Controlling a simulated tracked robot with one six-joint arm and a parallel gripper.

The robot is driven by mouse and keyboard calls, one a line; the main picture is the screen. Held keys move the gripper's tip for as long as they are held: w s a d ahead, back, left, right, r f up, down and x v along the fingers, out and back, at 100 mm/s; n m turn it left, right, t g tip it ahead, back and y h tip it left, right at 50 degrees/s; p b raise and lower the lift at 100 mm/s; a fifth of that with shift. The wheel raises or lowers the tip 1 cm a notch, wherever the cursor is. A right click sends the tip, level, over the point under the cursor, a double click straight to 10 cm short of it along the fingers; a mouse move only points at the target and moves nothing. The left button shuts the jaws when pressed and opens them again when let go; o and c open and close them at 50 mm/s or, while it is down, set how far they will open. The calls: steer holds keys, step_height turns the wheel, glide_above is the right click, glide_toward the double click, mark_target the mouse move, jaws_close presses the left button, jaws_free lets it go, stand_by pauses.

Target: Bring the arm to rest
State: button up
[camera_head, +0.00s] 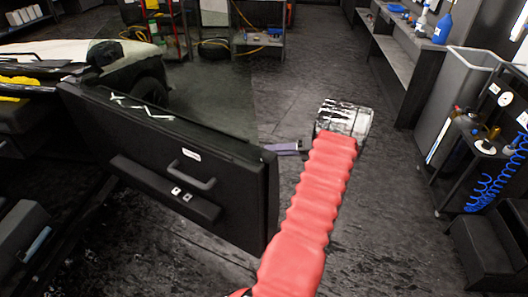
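My arm in its red ribbed sleeve reaches up from the bottom of the head view, to the right of an open car door (235,215). A scuffed silver and black block sits at the arm's far end. A flat purple-grey piece (284,149) with a dark part beside it sticks out left of the arm, close to the door's upper right corner. I cannot tell whether it touches the door or is held. My gripper's fingers (304,146) are not clearly visible; the sleeve hides much of that area. The door's window glass (215,85) stands above the black inner panel.
A white car (75,50) stands at the left behind the door. Shelving (258,40) is at the back. A workbench (400,60), a grey bin (465,85) and a black cart (480,165) with blue coiled hose line the right.

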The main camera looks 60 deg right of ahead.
steer(key=shift+s+d+r, duration=0.1)
steer(key=shift+s+d, duration=0.05)
steer(key=shift+s, duration=0.35)
stand_by(0.4)
